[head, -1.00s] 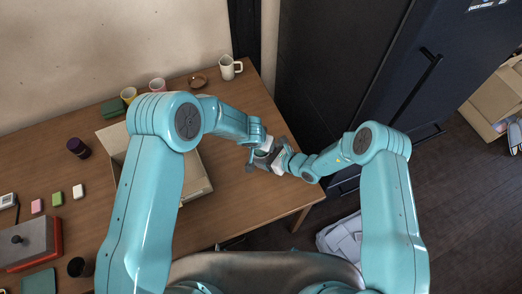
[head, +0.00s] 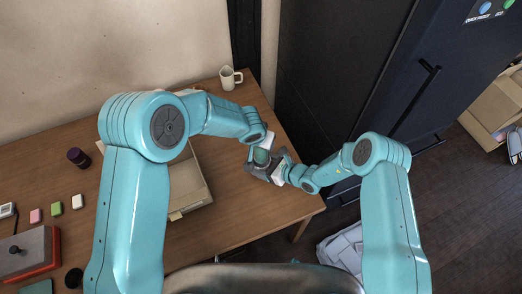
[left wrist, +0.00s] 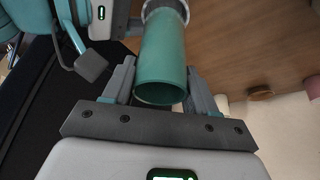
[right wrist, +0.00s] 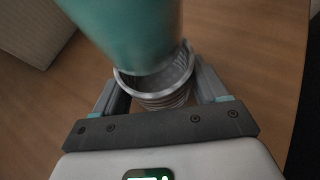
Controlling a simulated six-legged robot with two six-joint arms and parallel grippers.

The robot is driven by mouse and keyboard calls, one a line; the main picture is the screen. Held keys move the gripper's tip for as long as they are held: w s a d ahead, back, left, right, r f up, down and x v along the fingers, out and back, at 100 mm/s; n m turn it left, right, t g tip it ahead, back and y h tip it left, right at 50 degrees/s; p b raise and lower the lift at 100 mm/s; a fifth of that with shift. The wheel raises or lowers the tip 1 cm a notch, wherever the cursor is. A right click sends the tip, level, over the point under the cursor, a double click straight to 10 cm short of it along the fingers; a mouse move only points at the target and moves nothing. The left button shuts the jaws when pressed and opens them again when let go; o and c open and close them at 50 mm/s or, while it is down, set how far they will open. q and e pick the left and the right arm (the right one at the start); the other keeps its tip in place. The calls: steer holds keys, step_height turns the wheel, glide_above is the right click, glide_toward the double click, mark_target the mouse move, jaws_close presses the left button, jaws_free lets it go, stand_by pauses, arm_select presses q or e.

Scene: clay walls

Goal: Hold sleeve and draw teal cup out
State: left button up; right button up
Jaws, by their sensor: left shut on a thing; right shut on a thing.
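The teal cup (left wrist: 163,55) is a smooth tube between the fingers of my left gripper (left wrist: 155,88), which is shut on it. The grey ribbed sleeve (right wrist: 160,90) sits between the fingers of my right gripper (right wrist: 162,88), which is shut on it. In the right wrist view the teal cup (right wrist: 130,30) rises tilted from the sleeve's mouth, with much of the sleeve's inside showing. The cup's lower end looks still at or just inside the rim; how deep is unclear. In the head view the cup (head: 261,156) shows small between both grippers, above the table's right part.
A cream mug (head: 230,78) stands at the back. A dark cabinet (head: 335,80) rises right of the table. Table around the grippers is clear.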

arm_select(q)
step_height(320, 180, up, 2)
steer(key=shift+r, duration=0.25)
arm_select(e)
steer(key=o, duration=0.8)
